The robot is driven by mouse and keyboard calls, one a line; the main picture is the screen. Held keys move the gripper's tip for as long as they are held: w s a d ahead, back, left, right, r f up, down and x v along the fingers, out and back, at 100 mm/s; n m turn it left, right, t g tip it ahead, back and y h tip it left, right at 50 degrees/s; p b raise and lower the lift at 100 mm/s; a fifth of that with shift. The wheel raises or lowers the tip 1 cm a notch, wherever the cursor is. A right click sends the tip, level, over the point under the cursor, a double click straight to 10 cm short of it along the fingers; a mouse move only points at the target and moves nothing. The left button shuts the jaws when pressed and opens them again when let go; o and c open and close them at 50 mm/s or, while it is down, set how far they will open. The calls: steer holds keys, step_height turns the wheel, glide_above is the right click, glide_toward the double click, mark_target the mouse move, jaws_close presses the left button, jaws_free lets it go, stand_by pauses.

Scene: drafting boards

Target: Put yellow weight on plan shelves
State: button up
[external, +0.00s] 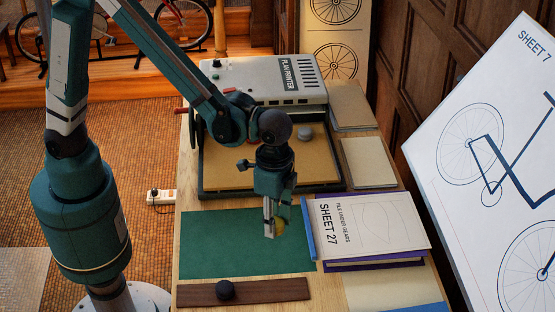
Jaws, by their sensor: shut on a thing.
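The yellow weight (281,226) is small and mostly hidden by the fingers of my gripper (274,229). My gripper points down and is shut on it, over the right part of the green mat (225,245). The exact height above the mat is hard to tell. I cannot clearly pick out the plan shelves. A sheet marked "SHEET 27, FILE UNDER GEARS" (375,226) lies on purple-edged folders just right of my gripper.
The plan printer (245,82) stands behind a dark-framed tan board (235,178) bearing a grey weight (305,133). A black knob (225,289) sits on a brown strip (275,289) in front. A large tilted "SHEET 7" board (510,130) stands at right.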

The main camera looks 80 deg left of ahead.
steer(key=s+d+m, duration=0.3)
steer(key=s+d, duration=0.5)
steer(key=s, duration=0.5)
steer(key=m, duration=0.2)
glide_above(196, 290)
steer(key=shift+f, duration=2.8)
steer(key=shift+a+p, duration=0.1)
steer(key=shift+p, duration=0.35)
steer(key=shift+f, duration=0.1)
steer(key=shift+f+b, duration=2.1)
steer(key=shift+f, duration=1.2)
steer(key=shift+f, duration=0.3)
steer(key=o, duration=1.4)
steer(key=shift+c, duration=0.2)
